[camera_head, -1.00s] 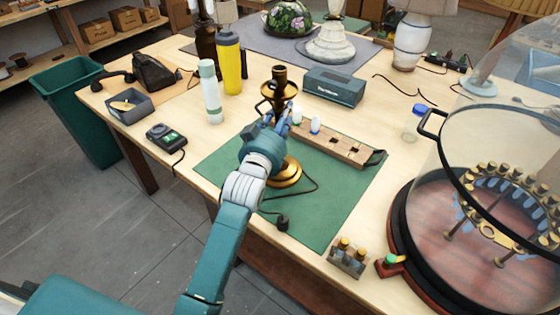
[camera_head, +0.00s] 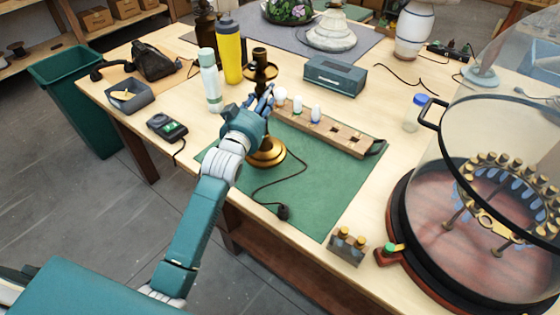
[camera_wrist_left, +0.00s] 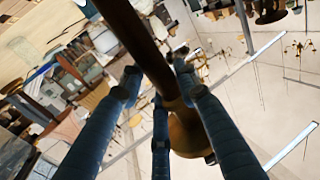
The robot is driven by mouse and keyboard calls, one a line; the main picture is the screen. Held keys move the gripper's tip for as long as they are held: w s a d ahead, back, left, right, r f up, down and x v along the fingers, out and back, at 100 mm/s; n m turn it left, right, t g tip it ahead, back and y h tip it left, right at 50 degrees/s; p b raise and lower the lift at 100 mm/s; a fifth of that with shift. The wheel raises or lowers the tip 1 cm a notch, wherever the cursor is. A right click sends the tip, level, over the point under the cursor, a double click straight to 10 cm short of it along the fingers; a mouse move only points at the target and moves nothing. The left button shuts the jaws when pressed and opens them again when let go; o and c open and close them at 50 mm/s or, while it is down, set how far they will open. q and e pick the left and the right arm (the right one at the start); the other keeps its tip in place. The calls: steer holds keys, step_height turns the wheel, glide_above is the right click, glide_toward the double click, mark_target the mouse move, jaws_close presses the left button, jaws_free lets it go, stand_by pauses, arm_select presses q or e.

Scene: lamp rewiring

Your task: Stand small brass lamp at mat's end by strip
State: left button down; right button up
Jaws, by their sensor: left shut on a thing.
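The small brass lamp (camera_head: 266,154) is upright, with a dark stem and a round brass base over the far left part of the green mat (camera_head: 318,200). I cannot tell whether its base touches the mat. My left gripper (camera_head: 262,98) is shut on the lamp's stem, below its top. In the left wrist view the fingers (camera_wrist_left: 155,78) close around the stem (camera_wrist_left: 138,35). The wooden strip (camera_head: 340,134), with white bulbs at its left part, lies along the mat's far edge, right of the lamp. My right gripper is out of view.
The lamp's dark cord runs across the mat to a plug (camera_head: 283,212). A white bottle (camera_head: 211,82) and yellow bottle (camera_head: 229,55) stand close behind left. A teal box (camera_head: 336,76) is behind the strip. A glass dome (camera_head: 490,150) stands right. The mat's front right is clear.

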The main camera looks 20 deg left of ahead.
arm_select(q)
steer(key=w+a+b, duration=0.1)
steer(key=w+a, duration=0.1)
steer(key=a, duration=0.4)
steer(key=w+a+b, duration=0.1)
steer(key=w+a, duration=0.1)
steer(key=a, duration=0.5)
steer(key=shift+w+r, duration=0.3)
steer(key=shift+r, duration=0.05)
stand_by(0.6)
stand_by(0.4)
stand_by(0.7)
steer(key=shift+f+b, duration=1.55)
steer(key=shift+f, duration=1.1)
stand_by(0.5)
steer(key=c, duration=1.2)
jaws_free()
steer(key=shift+s+f, duration=0.1)
